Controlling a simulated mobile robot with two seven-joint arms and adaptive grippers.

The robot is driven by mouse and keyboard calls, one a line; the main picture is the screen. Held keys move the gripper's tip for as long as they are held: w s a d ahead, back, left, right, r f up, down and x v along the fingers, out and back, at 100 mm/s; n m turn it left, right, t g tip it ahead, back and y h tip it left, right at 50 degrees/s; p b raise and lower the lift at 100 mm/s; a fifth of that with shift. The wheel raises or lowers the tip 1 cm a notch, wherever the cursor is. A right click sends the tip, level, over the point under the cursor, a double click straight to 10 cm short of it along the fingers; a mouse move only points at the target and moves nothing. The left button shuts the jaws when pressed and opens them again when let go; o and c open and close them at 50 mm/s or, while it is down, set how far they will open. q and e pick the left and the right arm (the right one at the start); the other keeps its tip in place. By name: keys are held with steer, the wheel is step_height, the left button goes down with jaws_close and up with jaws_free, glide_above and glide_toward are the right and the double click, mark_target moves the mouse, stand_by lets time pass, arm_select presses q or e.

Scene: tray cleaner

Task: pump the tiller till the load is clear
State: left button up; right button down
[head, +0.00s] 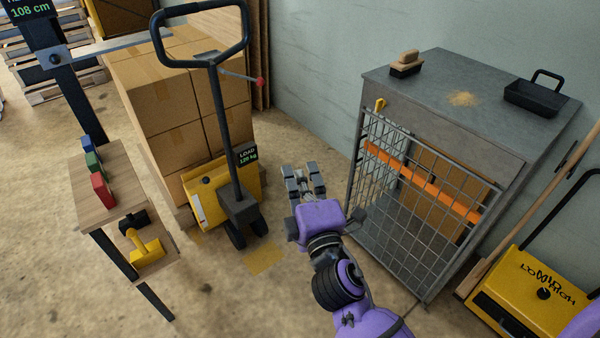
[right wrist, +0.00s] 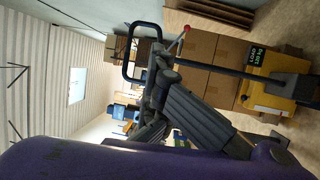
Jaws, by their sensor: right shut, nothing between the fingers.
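The tiller (head: 222,120) of the yellow pallet truck (head: 212,190) stands nearly upright, with a black loop handle at its top and a red-tipped lever beside it. The load is a stack of brown boxes (head: 180,110) behind the tiller; a small display on the truck reads LOAD 120 kg. My right gripper (head: 300,174) is shut and empty, to the right of the truck and apart from the tiller. The right wrist view shows the tiller handle (right wrist: 128,55) and boxes beyond the fingers. My left gripper is not in view.
A grey cabinet (head: 460,90) with a wire mesh door stands at right, with a brush (head: 406,64) and a black dustpan (head: 535,95) on top. A small wooden table (head: 118,200) stands at left. A yellow machine (head: 535,295) is at lower right.

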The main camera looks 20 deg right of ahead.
steer(key=c, duration=1.5)
jaws_free()
steer(key=s, duration=0.5)
steer(key=s+f, duration=0.1)
steer(key=s, duration=0.1)
steer(key=shift+s+a, duration=0.2)
steer(key=shift+s, duration=0.05)
